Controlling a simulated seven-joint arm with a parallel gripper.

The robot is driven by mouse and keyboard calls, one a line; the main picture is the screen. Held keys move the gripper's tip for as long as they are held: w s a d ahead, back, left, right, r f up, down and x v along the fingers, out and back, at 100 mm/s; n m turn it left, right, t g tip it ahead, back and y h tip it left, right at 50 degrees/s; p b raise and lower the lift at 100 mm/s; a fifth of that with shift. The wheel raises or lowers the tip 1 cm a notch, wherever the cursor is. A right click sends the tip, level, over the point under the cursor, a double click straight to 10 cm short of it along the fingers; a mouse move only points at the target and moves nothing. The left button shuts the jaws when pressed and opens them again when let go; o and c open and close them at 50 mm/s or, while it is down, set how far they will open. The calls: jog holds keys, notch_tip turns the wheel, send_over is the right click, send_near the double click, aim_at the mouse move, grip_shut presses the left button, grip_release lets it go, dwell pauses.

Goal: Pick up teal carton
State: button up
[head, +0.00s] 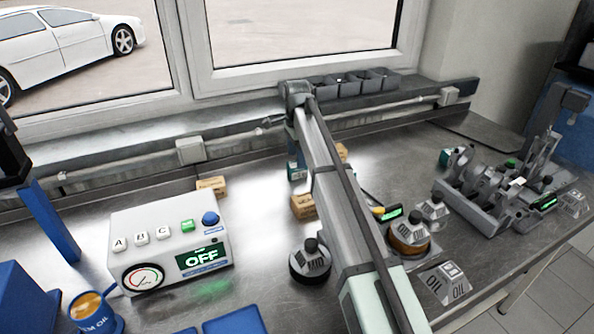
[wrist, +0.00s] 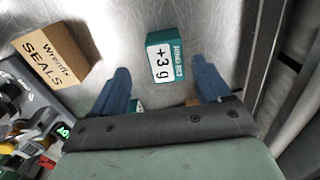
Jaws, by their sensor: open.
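A small teal carton (wrist: 180,62) with a white label reading "+3 g" lies on the metal bench in the wrist view, between and slightly beyond my fingertips. My gripper (wrist: 160,72) is open, with one blue finger on each side of the carton and visible gaps to it. In the head view, a teal carton (head: 297,174) shows beneath the end of my arm, partly hidden by it. The head view mostly hides my fingers. Another teal piece (wrist: 136,104) peeks out behind the left finger in the wrist view.
A brown "SEALS" box (wrist: 52,56) lies left of my gripper. Brown boxes (head: 211,187) also sit along the bench. A control box (head: 168,240) reading OFF stands at left. An engine block (head: 490,190) stands at right. Black bins (head: 350,83) line the window sill.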

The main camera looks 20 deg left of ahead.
jog(key=shift+w+a+f, duration=0.1)
jog(key=shift+w+f, duration=0.15)
jog(key=shift+f, duration=1.2)
jog(key=shift+w+f, duration=0.2)
jog(key=shift+f, duration=1.25)
jog(key=shift+c, duration=0.4)
jog(key=c, duration=1)
